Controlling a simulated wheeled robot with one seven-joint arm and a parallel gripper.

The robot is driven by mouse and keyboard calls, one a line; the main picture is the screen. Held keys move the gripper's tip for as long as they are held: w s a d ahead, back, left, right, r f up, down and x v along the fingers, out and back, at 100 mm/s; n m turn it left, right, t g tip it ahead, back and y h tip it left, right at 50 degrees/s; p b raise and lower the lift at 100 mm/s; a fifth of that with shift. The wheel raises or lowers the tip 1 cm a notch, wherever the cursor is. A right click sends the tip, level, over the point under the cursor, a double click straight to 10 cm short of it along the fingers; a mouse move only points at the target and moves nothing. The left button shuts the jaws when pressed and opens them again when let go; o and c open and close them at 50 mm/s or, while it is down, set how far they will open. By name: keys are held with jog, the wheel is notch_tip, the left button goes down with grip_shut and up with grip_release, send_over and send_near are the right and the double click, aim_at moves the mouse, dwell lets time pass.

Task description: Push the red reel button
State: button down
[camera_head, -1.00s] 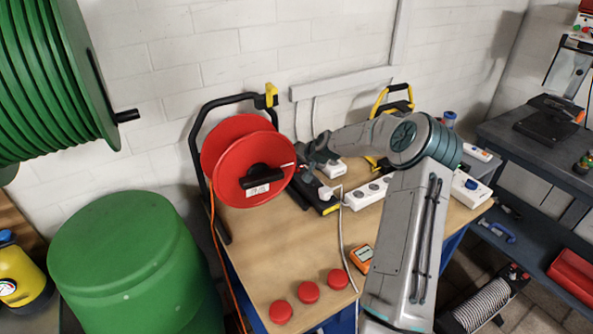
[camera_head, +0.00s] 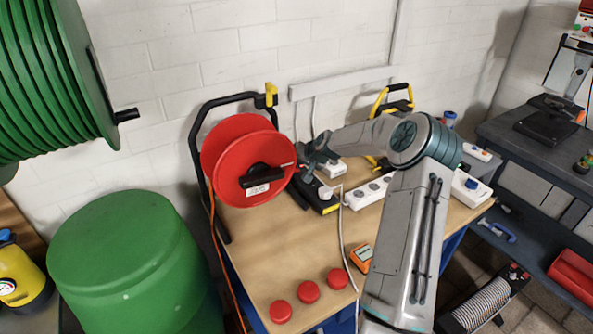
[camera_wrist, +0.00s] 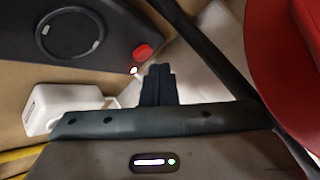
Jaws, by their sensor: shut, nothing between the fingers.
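A red button (camera_wrist: 142,52) sits on the edge of a dark box (camera_wrist: 90,35) in the wrist view, beside a small white light. My gripper (camera_wrist: 158,72) is shut and empty, its fingertips close to the button, just below and right of it. I cannot tell whether they touch. In the head view my gripper (camera_head: 302,167) is between the red cable reel (camera_head: 225,160) and the dark box (camera_head: 314,191). The button is not clearly visible there. The reel also fills the right edge of the wrist view (camera_wrist: 295,60).
Three red domed buttons (camera_head: 308,292) stand along the table's front. The table's (camera_head: 260,250) front middle is mostly clear.

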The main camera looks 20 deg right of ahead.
aim_at(298, 172)
jog(key=shift+f+b, duration=0.4)
jog(key=shift+b, duration=0.05)
jog(key=shift+f+b, duration=0.4)
jog(key=shift+b, duration=0.1)
dwell(0.6)
jog(key=shift+r, duration=0.85)
jog(key=shift+r+p, duration=1.1)
jog(key=shift+r, duration=1.45)
